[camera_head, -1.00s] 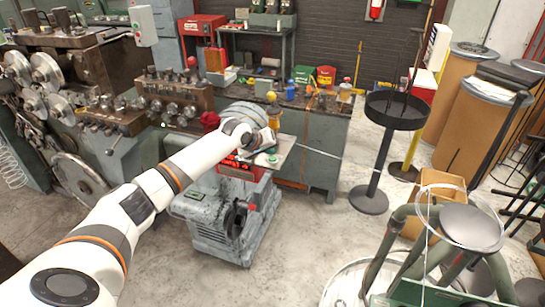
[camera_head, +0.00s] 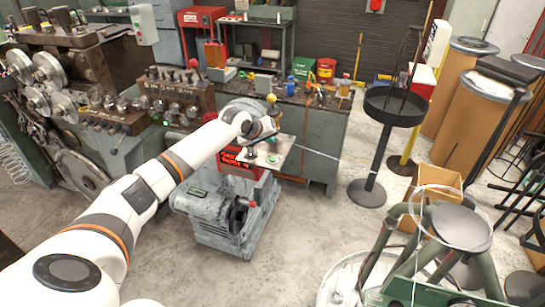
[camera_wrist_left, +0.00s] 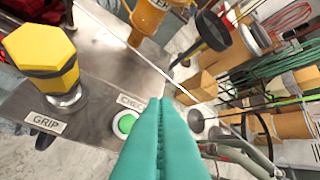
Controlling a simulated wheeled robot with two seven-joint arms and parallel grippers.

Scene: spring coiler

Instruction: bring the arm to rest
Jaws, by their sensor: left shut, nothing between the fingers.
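My left arm reaches from the lower left in the head view to a small metal control plate (camera_head: 290,147). My left gripper (camera_head: 264,138) is over that plate, small and partly hidden by its own wrist. In the left wrist view its teal fingers (camera_wrist_left: 163,125) are pressed together with nothing between them. A green button (camera_wrist_left: 126,123) by a CHECK label sits just left of the fingers. A yellow knob (camera_wrist_left: 42,55) by a GRIP label stands further left. Whether the fingertips touch the plate is unclear. My right gripper is not in view.
A grey machine base (camera_head: 215,215) stands under the plate. A green workbench (camera_head: 315,150) is behind, and the large coiler (camera_head: 75,80) is at left. A round black tray stand (camera_head: 394,106) and a cardboard box (camera_head: 432,180) are at right. Floor (camera_head: 310,225) in the middle is clear.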

